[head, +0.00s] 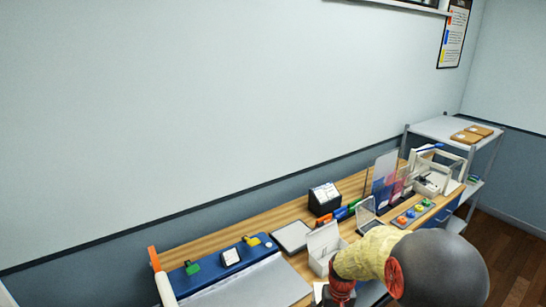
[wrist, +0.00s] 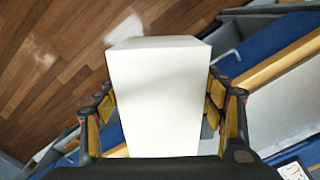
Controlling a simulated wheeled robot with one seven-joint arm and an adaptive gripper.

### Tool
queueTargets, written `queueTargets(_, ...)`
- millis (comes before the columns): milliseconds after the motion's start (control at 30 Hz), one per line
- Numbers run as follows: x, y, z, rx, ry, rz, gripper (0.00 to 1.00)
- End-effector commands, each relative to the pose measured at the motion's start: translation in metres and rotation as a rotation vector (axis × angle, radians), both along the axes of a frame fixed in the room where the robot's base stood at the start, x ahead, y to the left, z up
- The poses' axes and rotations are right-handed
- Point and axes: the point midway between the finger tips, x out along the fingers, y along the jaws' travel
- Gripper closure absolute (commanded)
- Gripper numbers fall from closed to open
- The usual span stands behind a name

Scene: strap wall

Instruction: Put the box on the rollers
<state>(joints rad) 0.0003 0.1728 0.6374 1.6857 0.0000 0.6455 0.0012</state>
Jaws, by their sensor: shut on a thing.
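A plain white box (wrist: 155,95) fills the middle of the wrist view. My gripper (wrist: 160,100) is shut on it, with fingers pressed along its left and right sides. The box is held above the floor and bench edge in that view. In the head view my arm covers the lower right, and the gripper and held box are hidden or cannot be made out. I cannot pick out the rollers for certain in either view.
A wooden bench (head: 285,213) runs along the wall. It carries a blue panel (head: 212,268), an open white carton (head: 324,240), a black card holder (head: 324,197) and clear upright panels (head: 384,172). A metal shelf cart (head: 438,128) stands at its far end. Wooden floor (head: 515,235) lies right.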

Motion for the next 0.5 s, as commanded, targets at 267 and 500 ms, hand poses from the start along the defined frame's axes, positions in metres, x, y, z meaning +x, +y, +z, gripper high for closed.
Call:
queueTargets(267,0.0,0.0,-0.049,0.0,0.0,0.001,0.58)
queueTargets(500,0.0,0.0,-0.095,0.0,0.0,0.001,0.58)
